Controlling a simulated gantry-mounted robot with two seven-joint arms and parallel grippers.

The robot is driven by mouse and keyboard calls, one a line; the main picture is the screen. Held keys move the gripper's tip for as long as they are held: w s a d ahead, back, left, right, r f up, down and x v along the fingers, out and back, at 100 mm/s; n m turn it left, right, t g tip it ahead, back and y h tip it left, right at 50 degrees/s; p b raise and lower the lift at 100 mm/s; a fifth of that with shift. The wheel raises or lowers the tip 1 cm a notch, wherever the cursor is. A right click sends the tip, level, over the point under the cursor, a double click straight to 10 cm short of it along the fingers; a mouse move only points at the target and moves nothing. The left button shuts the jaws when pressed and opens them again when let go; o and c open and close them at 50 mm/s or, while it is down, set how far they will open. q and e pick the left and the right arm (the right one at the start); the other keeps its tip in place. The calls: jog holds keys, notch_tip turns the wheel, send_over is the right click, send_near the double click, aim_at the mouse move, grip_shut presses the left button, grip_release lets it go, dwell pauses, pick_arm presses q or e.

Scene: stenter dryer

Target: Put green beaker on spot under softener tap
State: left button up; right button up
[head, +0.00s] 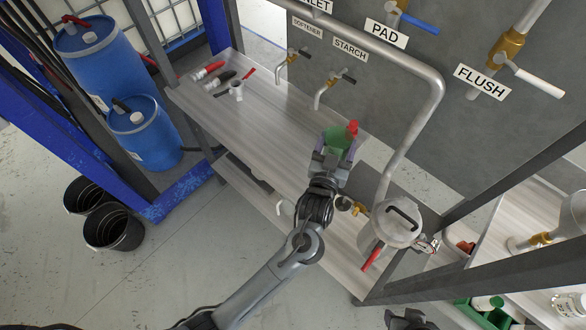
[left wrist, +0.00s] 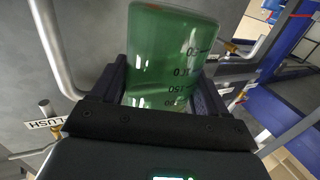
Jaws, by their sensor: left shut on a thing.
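My left gripper (head: 330,160) is shut on the green beaker (head: 338,140), holding it over the shelf's right part. The beaker fills the upper middle of the left wrist view (left wrist: 172,50), between the fingers, with dark volume marks on its side. The softener tap (head: 285,64) is on the grey panel, left of the starch tap (head: 324,92). The beaker is to the right of both taps and apart from them. I cannot make out a marked spot under the softener tap. A dark part at the bottom edge may be my right gripper (head: 408,319); its jaws are unclear.
The shelf (head: 235,122) is bare below the softener tap. A lidded metal pot (head: 390,225) and a bent pipe (head: 410,140) stand at the right. Blue drums (head: 140,130) stand left.

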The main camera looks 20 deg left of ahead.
pick_arm(q)
jog(key=a+f+b, duration=0.3)
jog(key=s+a+f+b, duration=0.1)
jog(key=a+f+b, duration=0.2)
jog(key=a, duration=0.1)
jog(key=s+a+f+b, duration=0.1)
jog(key=a+f+b, duration=0.2)
jog(key=a, duration=0.1)
jog(key=shift+s+a+f, duration=0.2)
jog(key=shift+s+f, duration=0.05)
jog(key=shift+f, duration=0.15)
jog(key=shift+f+b, duration=0.45)
jog(key=o, duration=1)
jog(key=shift+f, duration=0.1)
jog(key=shift+o, duration=0.2)
